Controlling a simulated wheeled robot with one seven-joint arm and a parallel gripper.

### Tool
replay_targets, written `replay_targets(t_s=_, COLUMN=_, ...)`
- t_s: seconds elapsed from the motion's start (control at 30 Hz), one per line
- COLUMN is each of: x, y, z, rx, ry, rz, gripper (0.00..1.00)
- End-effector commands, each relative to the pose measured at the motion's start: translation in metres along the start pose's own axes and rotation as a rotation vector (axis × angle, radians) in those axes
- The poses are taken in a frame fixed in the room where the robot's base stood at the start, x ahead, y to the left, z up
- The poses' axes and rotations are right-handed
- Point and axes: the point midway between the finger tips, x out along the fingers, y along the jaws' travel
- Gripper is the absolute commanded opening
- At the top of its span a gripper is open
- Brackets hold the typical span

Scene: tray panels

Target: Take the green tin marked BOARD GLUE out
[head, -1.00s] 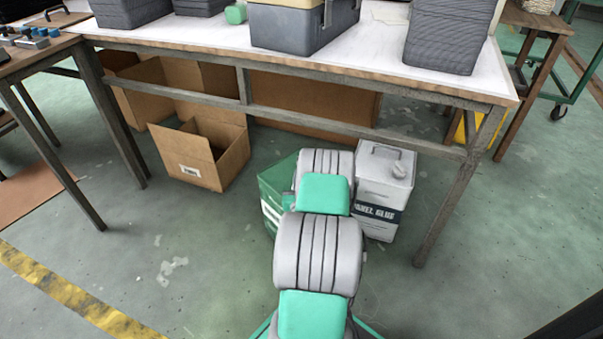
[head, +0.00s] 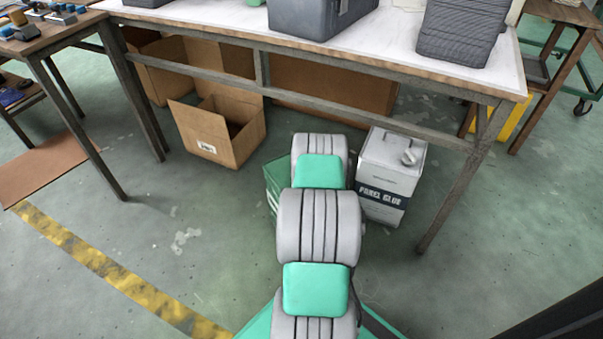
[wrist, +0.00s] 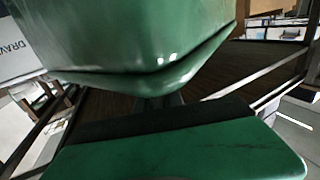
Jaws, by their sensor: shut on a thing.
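The green tin (head: 274,184) shows in the head view as a strip at the left of my arm, under the front of the bench. My arm covers most of it, and its marking cannot be read. In the wrist view a large green body with a rounded lower edge, the tin (wrist: 135,35), fills the top, very close. My gripper (wrist: 160,103) is shut on it; the fingertips are mostly hidden, and my arm hides them in the head view. I cannot tell whether the tin touches the floor.
A white tin marked PANEL GLUE (head: 386,182) stands just right of my arm, near the bench leg (head: 462,190). An open cardboard box (head: 212,135) stands to the left. The bench rail (head: 370,118) runs above and behind. The floor in front is clear.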

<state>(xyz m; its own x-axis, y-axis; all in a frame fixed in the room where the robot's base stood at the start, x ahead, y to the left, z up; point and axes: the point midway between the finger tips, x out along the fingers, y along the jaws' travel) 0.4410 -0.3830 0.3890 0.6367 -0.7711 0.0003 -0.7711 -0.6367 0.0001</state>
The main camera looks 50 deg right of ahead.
Motion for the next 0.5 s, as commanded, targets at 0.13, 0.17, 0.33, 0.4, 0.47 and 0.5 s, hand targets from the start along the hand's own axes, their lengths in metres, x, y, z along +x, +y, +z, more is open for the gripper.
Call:
replay_targets(t_s=0.13, x=0.0, y=-0.002, z=0.0, rx=0.001, ry=-0.001, rz=-0.004, gripper=0.0)
replay_targets(t_s=0.17, x=0.0, y=-0.003, z=0.0, rx=0.001, ry=-0.002, rz=-0.004, gripper=0.0)
replay_targets(t_s=0.33, x=-0.002, y=-0.01, z=-0.002, rx=0.001, ry=-0.004, rz=-0.005, gripper=0.0)
replay_targets(t_s=0.4, x=-0.002, y=-0.012, z=-0.002, rx=0.0, ry=-0.002, rz=-0.003, gripper=0.0)
replay_targets(t_s=0.47, x=-0.003, y=-0.013, z=-0.001, rx=0.0, ry=-0.002, rz=-0.002, gripper=0.0)
replay_targets(t_s=0.5, x=-0.003, y=-0.013, z=-0.001, rx=0.001, ry=-0.002, rz=0.0, gripper=0.0)
